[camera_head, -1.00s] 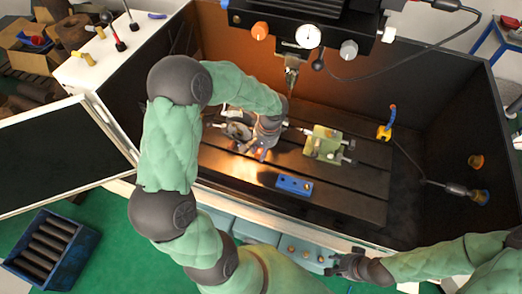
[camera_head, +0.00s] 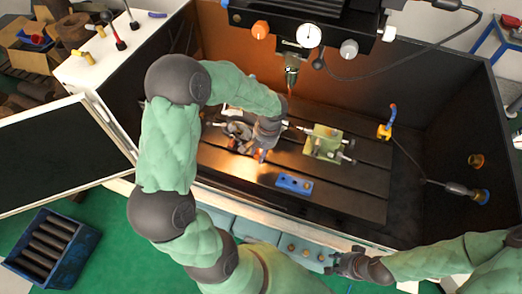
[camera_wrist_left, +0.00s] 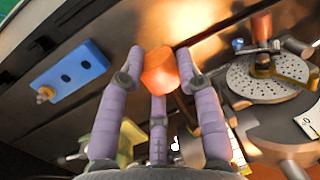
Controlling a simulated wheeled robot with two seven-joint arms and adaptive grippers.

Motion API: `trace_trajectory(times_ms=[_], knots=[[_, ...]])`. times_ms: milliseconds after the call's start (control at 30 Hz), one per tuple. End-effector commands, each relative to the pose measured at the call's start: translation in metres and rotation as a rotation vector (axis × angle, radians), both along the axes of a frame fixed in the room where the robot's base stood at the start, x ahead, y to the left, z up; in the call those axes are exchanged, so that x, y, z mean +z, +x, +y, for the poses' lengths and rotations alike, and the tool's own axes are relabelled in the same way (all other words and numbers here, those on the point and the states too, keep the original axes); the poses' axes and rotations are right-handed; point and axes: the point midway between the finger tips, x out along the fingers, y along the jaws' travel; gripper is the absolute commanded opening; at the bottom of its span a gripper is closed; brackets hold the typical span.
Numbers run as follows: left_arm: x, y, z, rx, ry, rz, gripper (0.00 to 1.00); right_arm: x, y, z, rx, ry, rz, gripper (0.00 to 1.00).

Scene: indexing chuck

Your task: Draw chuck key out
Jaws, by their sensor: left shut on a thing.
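My left gripper (camera_wrist_left: 168,65) is shut on an orange faceted end, which looks like the grip of the chuck key (camera_wrist_left: 159,72). A dark shaft runs from this end toward the lower right, partly behind a finger. The indexing chuck (camera_wrist_left: 280,128) with its perforated plate lies to the right in the left wrist view. In the head view the chuck (camera_head: 238,131) sits on the machine table, left of my left gripper (camera_head: 262,152). I cannot tell whether the key's tip is in the chuck. My right gripper (camera_head: 338,263) is near the front edge, away from the chuck; its fingers are too small to judge.
A blue block with holes (camera_head: 294,184) lies on the slotted table (camera_head: 345,200); it also shows in the left wrist view (camera_wrist_left: 70,75). A green vise-like fixture (camera_head: 322,143) stands to the right. The spindle (camera_head: 291,70) hangs above. Dark walls enclose the table.

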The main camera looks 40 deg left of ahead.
Motion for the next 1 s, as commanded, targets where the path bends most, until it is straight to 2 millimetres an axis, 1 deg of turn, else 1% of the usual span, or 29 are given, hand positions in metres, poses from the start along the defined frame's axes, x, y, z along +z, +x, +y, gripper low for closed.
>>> trace_trajectory(times_ms=[33,300,800,1000], knots=[[-0.004,-0.007,-0.003,-0.002,-0.004,0.016,0.00,-0.001,0.000,0.000,0.000,0.000,0.000,0.40],[-0.004,-0.014,-0.005,-0.002,-0.004,0.017,0.00,-0.002,0.000,0.000,0.000,0.000,0.000,0.40],[-0.001,-0.021,-0.006,0.000,0.000,0.004,0.00,-0.004,0.000,0.000,0.000,0.000,0.000,0.40],[-0.001,-0.021,-0.006,-0.001,0.000,0.003,0.00,-0.004,0.000,0.000,0.000,0.000,0.000,0.40]])
